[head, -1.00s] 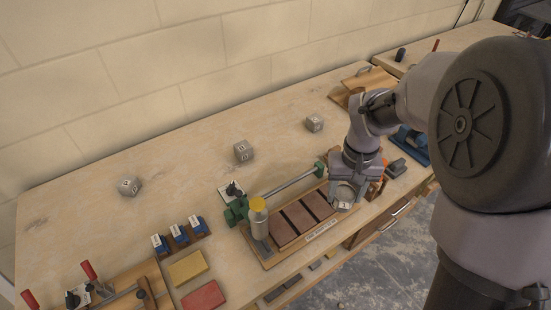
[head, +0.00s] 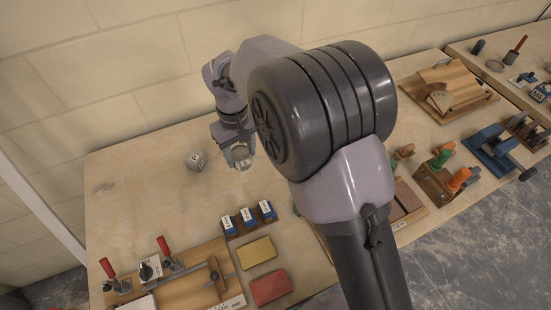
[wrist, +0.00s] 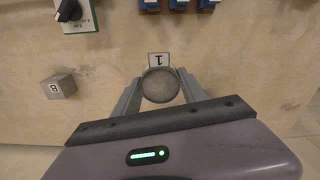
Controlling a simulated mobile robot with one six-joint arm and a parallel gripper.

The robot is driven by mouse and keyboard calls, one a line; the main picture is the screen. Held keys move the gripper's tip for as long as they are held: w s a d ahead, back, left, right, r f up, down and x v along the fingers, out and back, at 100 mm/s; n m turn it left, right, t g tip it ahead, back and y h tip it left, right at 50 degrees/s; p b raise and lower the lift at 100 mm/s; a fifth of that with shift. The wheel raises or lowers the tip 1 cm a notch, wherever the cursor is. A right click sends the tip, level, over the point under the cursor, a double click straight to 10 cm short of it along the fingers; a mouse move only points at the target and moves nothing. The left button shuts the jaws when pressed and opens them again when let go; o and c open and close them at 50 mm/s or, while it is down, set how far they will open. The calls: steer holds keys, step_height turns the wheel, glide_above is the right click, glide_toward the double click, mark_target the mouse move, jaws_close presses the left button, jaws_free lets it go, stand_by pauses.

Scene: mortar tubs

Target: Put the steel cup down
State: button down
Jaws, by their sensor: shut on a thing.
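The steel cup (head: 241,153) is a small grey round vessel held in my gripper (head: 238,148) over the back of the workbench, right of a grey cube. In the wrist view the cup's round mouth (wrist: 160,85) faces the camera, between the two fingers of my gripper (wrist: 161,92), which are shut on its sides. I cannot tell whether the cup's base touches the bench. My arm hides part of the bench to the right of the cup.
The grey cube (head: 195,160) stands left of the cup. Blue boxes (head: 248,219) stand in front, with yellow (head: 256,252) and red (head: 270,287) blocks nearer. Bare bench (head: 135,200) lies to the left.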

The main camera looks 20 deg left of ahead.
step_height(320, 180, down, 9)
steer(key=b, duration=0.3)
steer(key=shift+a+f, duration=0.1)
steer(key=shift+f, duration=0.15)
steer(key=c, duration=0.6)
jaws_free()
steer(key=shift+c, duration=0.2)
